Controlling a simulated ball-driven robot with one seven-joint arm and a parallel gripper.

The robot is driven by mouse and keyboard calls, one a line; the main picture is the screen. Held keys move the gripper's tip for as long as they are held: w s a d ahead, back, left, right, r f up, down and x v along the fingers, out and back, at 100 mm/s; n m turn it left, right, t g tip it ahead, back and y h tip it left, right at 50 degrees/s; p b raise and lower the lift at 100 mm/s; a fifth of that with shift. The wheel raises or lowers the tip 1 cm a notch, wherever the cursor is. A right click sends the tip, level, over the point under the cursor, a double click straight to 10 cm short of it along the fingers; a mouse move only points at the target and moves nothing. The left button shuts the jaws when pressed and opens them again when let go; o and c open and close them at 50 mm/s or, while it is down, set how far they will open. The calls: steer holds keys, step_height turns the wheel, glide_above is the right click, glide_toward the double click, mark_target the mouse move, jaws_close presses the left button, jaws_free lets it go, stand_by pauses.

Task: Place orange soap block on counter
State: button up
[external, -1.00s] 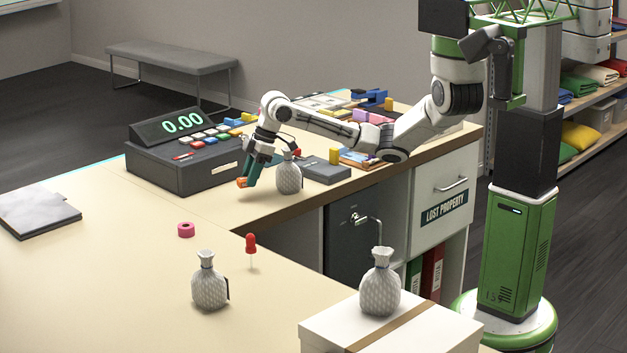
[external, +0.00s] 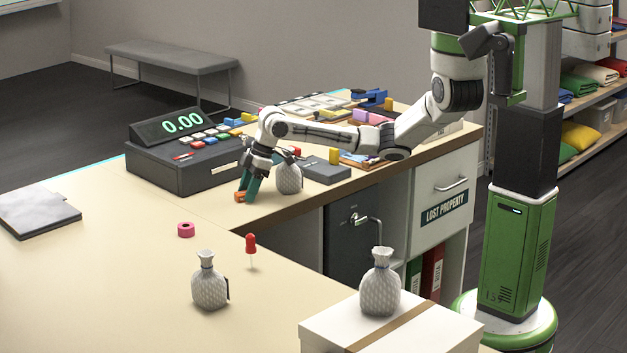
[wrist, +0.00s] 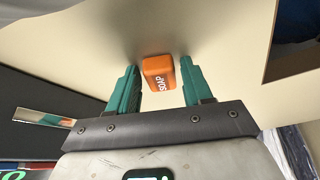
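The orange soap block (external: 240,196) is at the counter surface (external: 150,225), just in front of the cash register. In the wrist view the soap (wrist: 158,72) lies between my two teal fingers, its lettering facing the camera. My gripper (external: 245,190) points down at it. In the wrist view, thin gaps show between the soap and the fingers of my gripper (wrist: 160,80), so the fingers look open around it. The soap's underside is hidden.
The cash register (external: 185,150) stands behind-left of my gripper. A grey wrapped pouch (external: 289,179) stands close on the right, with a dark box (external: 325,170) beyond it. A pink tape roll (external: 186,230) and another pouch (external: 209,283) are nearer the camera.

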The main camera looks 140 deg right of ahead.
steer(key=shift+o, duration=0.7)
steer(key=shift+r, duration=0.25)
steer(key=b+v, duration=0.1)
steer(key=v, duration=1)
steer(key=shift+s+r, duration=0.25)
steer(key=shift+r, duration=0.1)
